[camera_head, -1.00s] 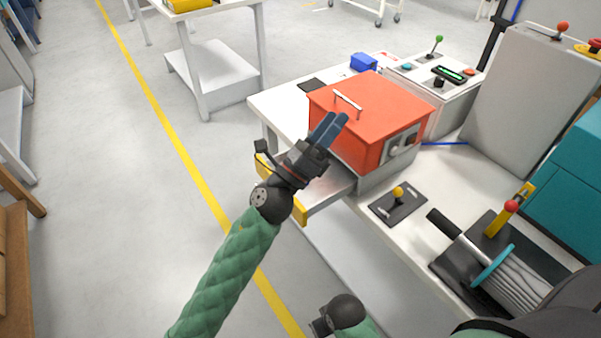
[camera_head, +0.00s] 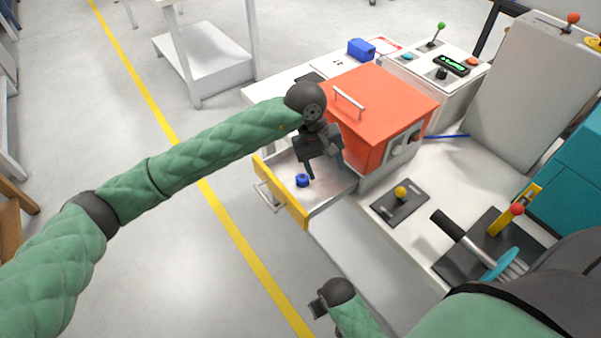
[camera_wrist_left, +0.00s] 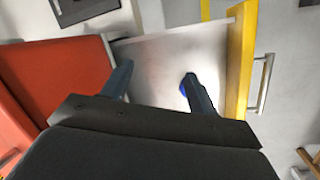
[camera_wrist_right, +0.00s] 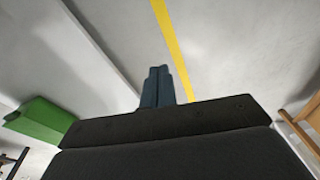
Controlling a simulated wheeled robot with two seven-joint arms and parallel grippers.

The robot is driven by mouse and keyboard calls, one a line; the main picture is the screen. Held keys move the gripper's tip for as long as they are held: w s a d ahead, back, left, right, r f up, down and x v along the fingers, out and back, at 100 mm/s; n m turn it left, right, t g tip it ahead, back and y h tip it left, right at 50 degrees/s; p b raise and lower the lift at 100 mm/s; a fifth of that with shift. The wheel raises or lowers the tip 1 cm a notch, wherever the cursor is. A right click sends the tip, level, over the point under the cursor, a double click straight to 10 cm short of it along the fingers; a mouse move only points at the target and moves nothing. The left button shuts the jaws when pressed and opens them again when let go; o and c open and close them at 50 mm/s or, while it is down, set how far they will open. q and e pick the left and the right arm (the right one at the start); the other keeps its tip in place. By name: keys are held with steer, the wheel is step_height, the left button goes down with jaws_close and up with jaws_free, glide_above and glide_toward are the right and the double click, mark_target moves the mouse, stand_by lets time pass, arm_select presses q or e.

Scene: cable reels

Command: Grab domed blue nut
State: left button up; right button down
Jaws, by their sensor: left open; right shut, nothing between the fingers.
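The domed blue nut (camera_head: 302,180) lies on the floor of the open drawer (camera_head: 328,198), near its yellow front. My left gripper (camera_head: 326,172) points down over the drawer with its fingers spread, and the nut is just left of its fingers in the head view. In the left wrist view the nut (camera_wrist_left: 184,90) is mostly hidden behind the right finger of my left gripper (camera_wrist_left: 158,88). I cannot tell whether they touch. My right gripper (camera_wrist_right: 158,86) is shut and empty over the floor; in the head view it is at the bottom (camera_head: 318,303).
An orange-red box with a handle (camera_head: 372,95) stands right beside the drawer. The floor left of the drawer is clear.

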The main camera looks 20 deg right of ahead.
mark_target(302, 176)
arm_select(q)
steer(key=w+a, duration=0.1)
steer(key=w+a+t+y, duration=0.1)
steer(key=w, duration=0.1)
steer(key=w+a+y, duration=0.1)
steer(key=shift+w+a+r+m+t, duration=0.15)
steer(key=shift+w+a+m+t, duration=0.15)
steer(key=shift+w+a+m, duration=0.1)
steer(key=shift+w+a+f+y, duration=0.1)
steer(key=shift+f+y, duration=0.1)
steer(key=shift+y, duration=0.1)
steer(key=shift+f+p, duration=0.6)
steer(key=shift+f, duration=0.4)
steer(key=f+p, duration=0.2)
steer(key=f, duration=0.1)
steer(key=f+p, duration=0.1)
steer(key=shift+s+a+f, duration=0.2)
steer(key=shift+s, duration=0.2)
steer(key=shift+f, duration=0.45)
steer(key=c, duration=1)
arm_select(e)
step_height(302, 176, down, 16)
steer(key=s+d, duration=0.2)
steer(key=shift+s+d+r, duration=0.15)
steer(key=shift+s+d, duration=0.1)
steer(key=shift+s, duration=0.1)
